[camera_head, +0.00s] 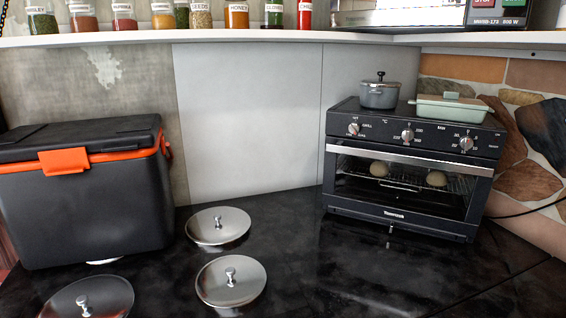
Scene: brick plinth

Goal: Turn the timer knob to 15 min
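A black toaster oven (398,215) stands on the dark counter at the right, its glass door shut. The left knob (354,128) is by a grill marking, and the middle knob (407,136) is by a °C scale. The right knob (466,143), seemingly the timer, has small markings around it that I cannot read well. Its exact pointer angle is too small to tell. Neither of my grippers is in view.
A grey pot (379,95) and a pale green dish (450,110) stand on the oven. Several metal lids (218,226) lie on the counter (345,280). A black cooler box (85,205) with an orange latch stands left. Spice jars line the shelf (200,37) above. The counter before the oven is clear.

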